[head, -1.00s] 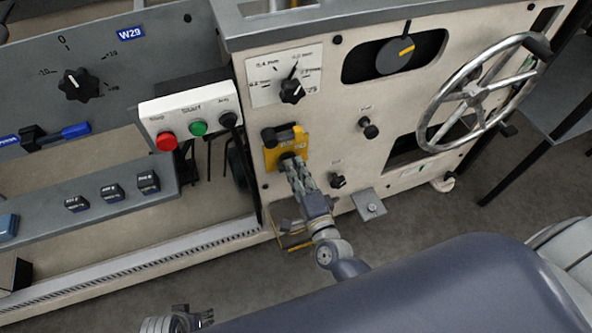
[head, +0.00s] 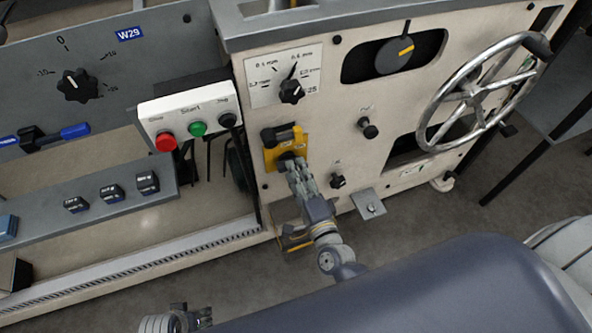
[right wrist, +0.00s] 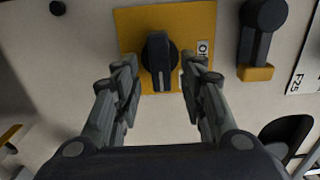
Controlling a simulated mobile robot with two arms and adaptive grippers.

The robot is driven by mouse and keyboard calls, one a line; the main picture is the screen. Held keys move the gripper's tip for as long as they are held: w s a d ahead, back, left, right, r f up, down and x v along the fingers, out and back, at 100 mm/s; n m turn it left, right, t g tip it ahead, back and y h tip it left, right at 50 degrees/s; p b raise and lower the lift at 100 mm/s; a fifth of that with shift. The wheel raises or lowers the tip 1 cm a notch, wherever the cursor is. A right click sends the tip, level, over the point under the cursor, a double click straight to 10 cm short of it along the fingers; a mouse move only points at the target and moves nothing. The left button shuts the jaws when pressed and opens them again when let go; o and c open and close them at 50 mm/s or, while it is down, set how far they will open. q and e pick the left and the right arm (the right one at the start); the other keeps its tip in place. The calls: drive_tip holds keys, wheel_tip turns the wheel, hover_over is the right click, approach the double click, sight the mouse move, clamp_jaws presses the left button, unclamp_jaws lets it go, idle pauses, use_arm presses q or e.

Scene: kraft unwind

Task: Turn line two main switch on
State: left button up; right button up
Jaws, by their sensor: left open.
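A black rotary switch knob (right wrist: 160,60) sits on a yellow plate (right wrist: 134,28) on the cream machine panel. Its grip bar runs up and down in the right wrist view. Part of a label reading "O…" is beside it. My right gripper (right wrist: 160,72) is open, with one finger on each side of the knob and gaps showing between. In the head view my right gripper (head: 290,164) is at the lower part of the yellow plate (head: 270,158) and hides the knob. My left gripper (head: 207,316) is open and empty at the bottom edge, far from the panel.
A black lever with a yellow end (right wrist: 257,40) stands close beside the plate. A dial (head: 291,91) is above it. A push-button box (head: 190,118) is to the left. Small knobs (head: 369,128) and a handwheel (head: 474,92) are to the right.

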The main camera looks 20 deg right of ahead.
drive_tip(key=s, duration=1)
drive_tip(key=shift+s+d, duration=0.2)
drive_tip(key=shift+s, duration=0.2)
